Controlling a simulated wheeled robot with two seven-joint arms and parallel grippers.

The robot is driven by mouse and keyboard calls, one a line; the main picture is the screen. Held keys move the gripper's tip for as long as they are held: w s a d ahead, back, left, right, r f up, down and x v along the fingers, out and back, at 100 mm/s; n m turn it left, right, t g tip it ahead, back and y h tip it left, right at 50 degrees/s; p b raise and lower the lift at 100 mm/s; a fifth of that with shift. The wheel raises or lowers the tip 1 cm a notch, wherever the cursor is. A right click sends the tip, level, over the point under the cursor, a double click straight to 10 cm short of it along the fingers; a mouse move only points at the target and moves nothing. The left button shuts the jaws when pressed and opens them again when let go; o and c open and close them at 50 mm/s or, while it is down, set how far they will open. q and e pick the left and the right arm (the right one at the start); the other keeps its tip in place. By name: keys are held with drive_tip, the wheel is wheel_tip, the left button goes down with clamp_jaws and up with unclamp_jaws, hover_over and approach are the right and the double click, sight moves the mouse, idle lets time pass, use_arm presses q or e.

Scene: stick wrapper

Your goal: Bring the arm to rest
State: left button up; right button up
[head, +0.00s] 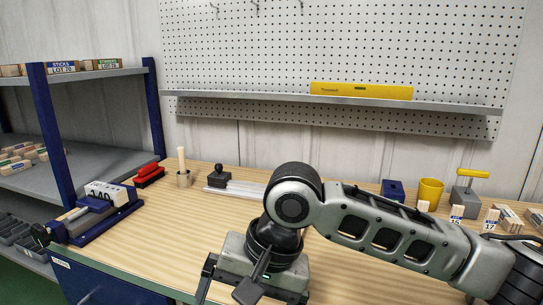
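My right arm reaches in from the right, across the front of the bench. Its gripper (226,293) hangs low at the bottom middle of the head view, over the bench's front part. Its dark fingers are spread apart and I see nothing between them; the lowest part is cut off by the frame edge. My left arm and gripper are not in view.
The wooden bench (172,233) holds a blue fixture with a white block (105,192) at left. A yellow cup (430,190) and numbered blocks are at right.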

drive_tip(key=a+f+n+t+y, duration=0.1)
drive_tip(key=a+f+n+y, duration=0.1)
drive_tip(key=a+f+y, duration=0.35)
drive_tip(key=w+d+f+m+t+y, duration=0.1)
drive_tip(key=d+f+t, duration=0.35)
drive_tip(key=f, duration=0.25)
drive_tip(key=s+d+f+n+t+h, duration=0.1)
drive_tip(key=s+d+f+t+h, duration=0.1)
drive_tip(key=s+d+f, duration=0.3)
drive_tip(key=s+d+f+n+t+h, duration=0.1)
drive_tip(key=s+d+f+t+h, duration=0.2)
drive_tip(key=d+f, duration=0.6)
drive_tip(key=s+d+h, duration=0.2)
drive_tip(key=d, duration=0.3)
drive_tip(key=shift+s+d, duration=0.15)
drive_tip(key=shift+s, duration=0.05)
